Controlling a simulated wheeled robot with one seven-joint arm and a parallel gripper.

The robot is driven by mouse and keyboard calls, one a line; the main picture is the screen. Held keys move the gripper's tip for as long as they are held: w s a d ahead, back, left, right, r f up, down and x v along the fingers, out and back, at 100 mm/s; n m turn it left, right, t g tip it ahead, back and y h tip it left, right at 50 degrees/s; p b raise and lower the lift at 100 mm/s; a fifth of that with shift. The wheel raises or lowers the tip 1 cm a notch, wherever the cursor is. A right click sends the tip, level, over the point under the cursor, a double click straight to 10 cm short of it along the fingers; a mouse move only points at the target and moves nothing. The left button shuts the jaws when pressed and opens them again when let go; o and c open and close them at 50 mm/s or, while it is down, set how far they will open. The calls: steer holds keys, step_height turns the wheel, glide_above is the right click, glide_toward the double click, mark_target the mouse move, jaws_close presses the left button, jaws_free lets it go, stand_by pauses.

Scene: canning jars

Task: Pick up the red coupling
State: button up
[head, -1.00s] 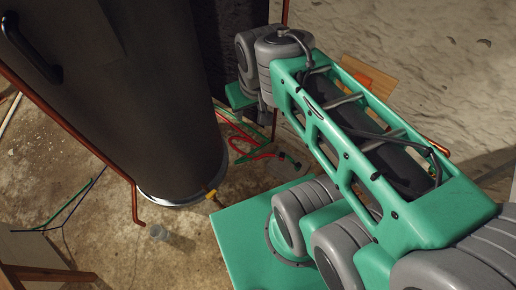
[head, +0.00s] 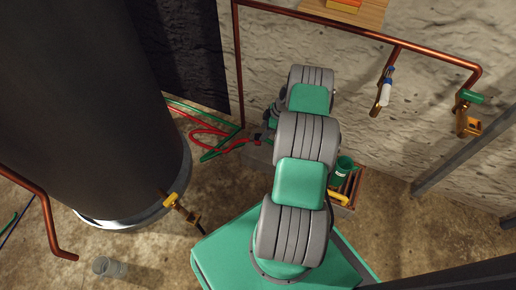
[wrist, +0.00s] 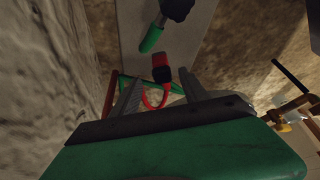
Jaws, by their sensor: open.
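The red coupling (wrist: 162,62) shows in the wrist view, with a dark band on it and a red hose (wrist: 155,98) curving from its near end. It lies over a grey slab (wrist: 132,30). My gripper (wrist: 160,74) is open, with one finger on each side of the coupling's line. The coupling is near the fingertips; I cannot tell how deep it sits between them or whether they touch it.
A green hose end (wrist: 152,39) and a dark knob (wrist: 178,8) lie just beyond the coupling. A large dark tank (head: 90,100) stands left in the head view. A crate (head: 342,205) with a green cup (head: 342,170) is right of my arm. Copper pipes (head: 330,24) run along the wall.

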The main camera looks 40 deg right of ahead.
mark_target(255, 140)
steer(key=b+x, duration=0.3)
steer(key=x, duration=0.4)
steer(key=shift+a+f, duration=0.2)
steer(key=shift+r, duration=0.1)
steer(key=shift+c, duration=0.4)
jaws_close()
